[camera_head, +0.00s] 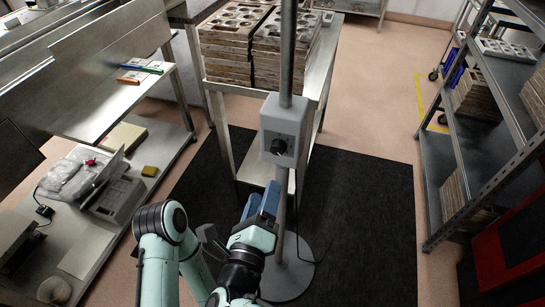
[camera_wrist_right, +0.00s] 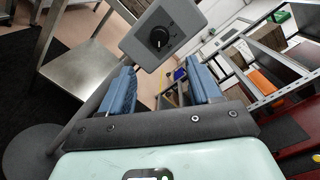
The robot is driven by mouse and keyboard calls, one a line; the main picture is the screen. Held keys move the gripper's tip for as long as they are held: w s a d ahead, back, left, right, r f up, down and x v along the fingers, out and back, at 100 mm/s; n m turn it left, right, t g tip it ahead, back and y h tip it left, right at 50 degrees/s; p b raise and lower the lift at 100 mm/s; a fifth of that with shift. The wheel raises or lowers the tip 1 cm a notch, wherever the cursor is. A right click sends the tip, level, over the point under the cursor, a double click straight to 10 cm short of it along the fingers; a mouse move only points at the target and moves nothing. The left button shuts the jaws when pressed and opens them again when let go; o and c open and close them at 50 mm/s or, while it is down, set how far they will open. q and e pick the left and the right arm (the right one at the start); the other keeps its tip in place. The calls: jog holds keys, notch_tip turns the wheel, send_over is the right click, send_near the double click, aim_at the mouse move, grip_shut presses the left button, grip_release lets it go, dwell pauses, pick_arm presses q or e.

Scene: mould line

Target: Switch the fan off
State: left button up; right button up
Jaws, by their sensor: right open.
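The fan's grey control box (camera_head: 283,131) is fixed to an upright pole (camera_head: 287,60) in the middle of the head view. A dark round knob (camera_head: 279,146) is on its front face. The fan's head is out of view. The box (camera_wrist_right: 185,22) and its knob (camera_wrist_right: 158,38) show larger in the right wrist view, above and between the fingers. The knob's marking is too small to read with certainty. My right gripper (camera_head: 262,200) is open and empty, just below the box and apart from it. Its two blue fingers (camera_wrist_right: 161,84) are spread. My left gripper is not in view.
The round fan base (camera_head: 288,276) stands on a black mat (camera_head: 365,220). Behind the pole, a metal table (camera_head: 322,75) bears stacked mould trays (camera_head: 228,42). A cluttered bench (camera_head: 105,110) is at left, and a shelf rack (camera_head: 480,120) at right. The mat's right side is clear.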

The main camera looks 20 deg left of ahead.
aim_at(277, 151)
jog(key=w, duration=1.2)
jog(key=shift+a, duration=0.25)
jog(key=c, duration=1)
